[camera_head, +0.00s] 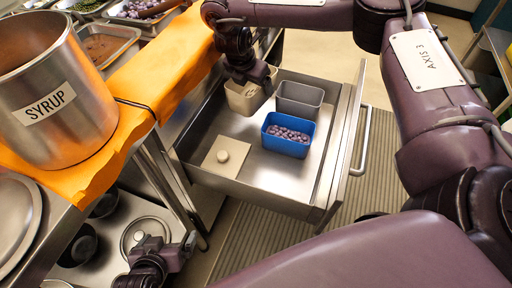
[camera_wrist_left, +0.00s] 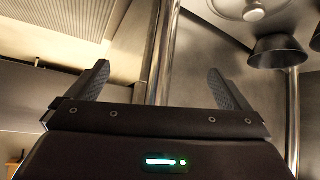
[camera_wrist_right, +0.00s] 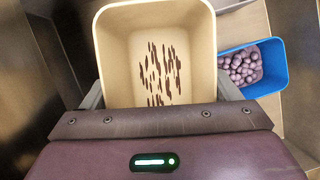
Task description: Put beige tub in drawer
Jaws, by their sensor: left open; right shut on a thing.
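The beige tub (camera_head: 240,103) is inside the outline of the open drawer (camera_head: 265,175), at its back left. I cannot tell whether its base touches the drawer floor.
A syrup pot (camera_head: 60,125) stands on the counter over an orange cloth (camera_head: 165,75). Pots and a lid lie on the lower shelf.

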